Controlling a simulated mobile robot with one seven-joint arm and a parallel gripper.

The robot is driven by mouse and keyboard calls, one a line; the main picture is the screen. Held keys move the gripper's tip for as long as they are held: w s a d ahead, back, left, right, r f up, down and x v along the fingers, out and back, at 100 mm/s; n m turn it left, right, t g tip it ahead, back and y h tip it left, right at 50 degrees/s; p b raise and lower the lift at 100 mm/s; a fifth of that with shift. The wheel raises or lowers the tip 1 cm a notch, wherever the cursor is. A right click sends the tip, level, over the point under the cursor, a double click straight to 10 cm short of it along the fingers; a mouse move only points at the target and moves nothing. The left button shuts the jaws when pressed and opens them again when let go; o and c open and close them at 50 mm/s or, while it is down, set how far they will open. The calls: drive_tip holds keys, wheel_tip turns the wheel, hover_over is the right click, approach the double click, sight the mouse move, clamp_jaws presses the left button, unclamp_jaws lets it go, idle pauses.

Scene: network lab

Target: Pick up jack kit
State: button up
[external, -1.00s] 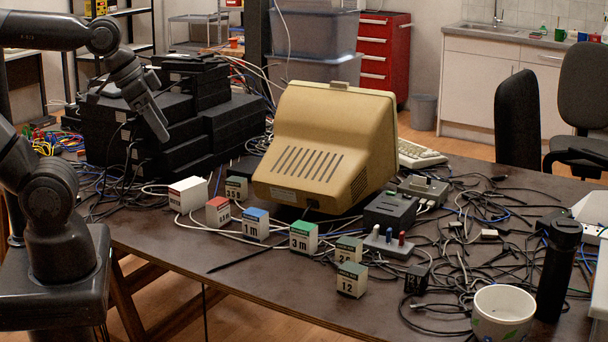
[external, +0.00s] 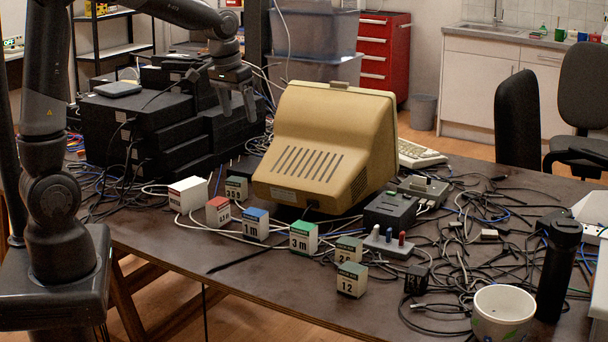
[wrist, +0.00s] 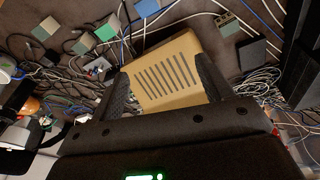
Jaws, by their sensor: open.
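No label names a jack kit, so I cannot tell for certain which thing it is. A grey block (external: 388,243) with white, blue and red plugs on top sits on the table right of the beige monitor (external: 325,145); it seems to show in the wrist view too (wrist: 98,69). Small labelled boxes stand along the front: red-topped (external: 218,211), blue-topped "1 m" (external: 256,224), green-topped "3 m" (external: 303,237), and "12" (external: 352,280). My gripper (external: 238,112) is open and empty, high between the black equipment stack and the monitor. In the wrist view its fingers (wrist: 161,68) frame the monitor.
The black equipment stack (external: 150,125) stands left of the monitor. Loose cables (external: 470,255) cover much of the table's right side. A black bottle (external: 558,270) and a white cup (external: 502,314) stand at the front right. The front left table edge is mostly clear.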

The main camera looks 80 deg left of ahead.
drive_tip(key=w+a+f+n+g, duration=0.1)
drive_tip(key=w+a+f+n, duration=0.1)
drive_tip(key=a+f, duration=0.5)
drive_tip(key=n+g, duration=0.1)
drive_tip(key=n, duration=0.1)
hover_over(236, 179)
drive_tip(key=shift+h, duration=0.4)
wheel_tip(236, 179, down, 14)
drive_tip(key=shift+w+f, duration=0.1)
drive_tip(key=shift+f, duration=3.05)
drive_tip(key=shift+c, duration=0.3)
drive_tip(key=c, duration=1.1)
